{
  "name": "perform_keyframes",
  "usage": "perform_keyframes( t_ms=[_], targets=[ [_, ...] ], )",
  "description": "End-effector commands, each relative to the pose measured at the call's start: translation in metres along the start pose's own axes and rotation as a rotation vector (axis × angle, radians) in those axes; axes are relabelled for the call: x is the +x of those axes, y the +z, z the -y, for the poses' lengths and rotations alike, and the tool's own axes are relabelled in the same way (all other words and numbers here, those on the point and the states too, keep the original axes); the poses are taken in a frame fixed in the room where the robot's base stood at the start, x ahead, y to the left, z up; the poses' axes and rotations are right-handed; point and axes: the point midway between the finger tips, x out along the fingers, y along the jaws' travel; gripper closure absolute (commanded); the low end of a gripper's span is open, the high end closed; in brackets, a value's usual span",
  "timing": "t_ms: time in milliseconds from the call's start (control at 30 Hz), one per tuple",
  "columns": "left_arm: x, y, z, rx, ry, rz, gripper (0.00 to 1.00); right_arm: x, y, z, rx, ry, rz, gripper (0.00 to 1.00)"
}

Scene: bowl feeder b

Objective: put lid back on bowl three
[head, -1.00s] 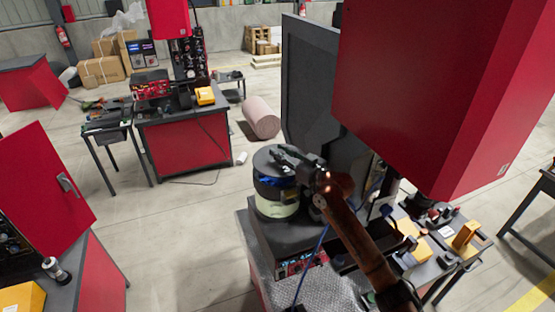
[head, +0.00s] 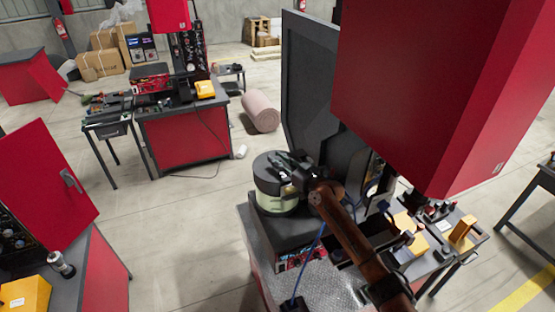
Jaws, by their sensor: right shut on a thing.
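The dark round lid (head: 266,172) is at the top of the bowl feeder in the middle of the head view. Below it shows the pale cream-green side of the bowl (head: 272,204). No clear gap shows between lid and bowl, but I cannot tell whether the lid is fully seated. My right gripper (head: 288,170) is shut on the lid from above, and its wrist and fingers hide the lid's right side. My left gripper is not in view.
The bowl stands on a dark machine base (head: 285,235). A tall grey panel (head: 312,85) rises behind it, and a big red cabinet (head: 425,85) hangs close on the right. Open floor lies to the left.

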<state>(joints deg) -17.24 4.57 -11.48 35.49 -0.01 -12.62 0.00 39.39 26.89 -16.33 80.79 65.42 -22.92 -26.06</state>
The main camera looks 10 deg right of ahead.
Motion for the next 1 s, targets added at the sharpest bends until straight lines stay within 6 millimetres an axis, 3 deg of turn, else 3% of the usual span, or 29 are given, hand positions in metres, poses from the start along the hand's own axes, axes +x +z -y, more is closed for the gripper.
perform_keyframes(
  t_ms=[267, 600, 1000],
  targets=[
    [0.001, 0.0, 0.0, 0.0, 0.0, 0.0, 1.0, 0.0, 0.001, 0.0, 0.0, 0.0, 0.001, 0.6],
    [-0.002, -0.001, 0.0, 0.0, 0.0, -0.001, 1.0, 0.0, -0.002, 0.0, 0.0, 0.0, 0.001, 0.6],
    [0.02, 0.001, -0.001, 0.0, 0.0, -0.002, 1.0, -0.059, 0.002, 0.0, -0.001, 0.0, 0.001, 0.6]
  ],
)
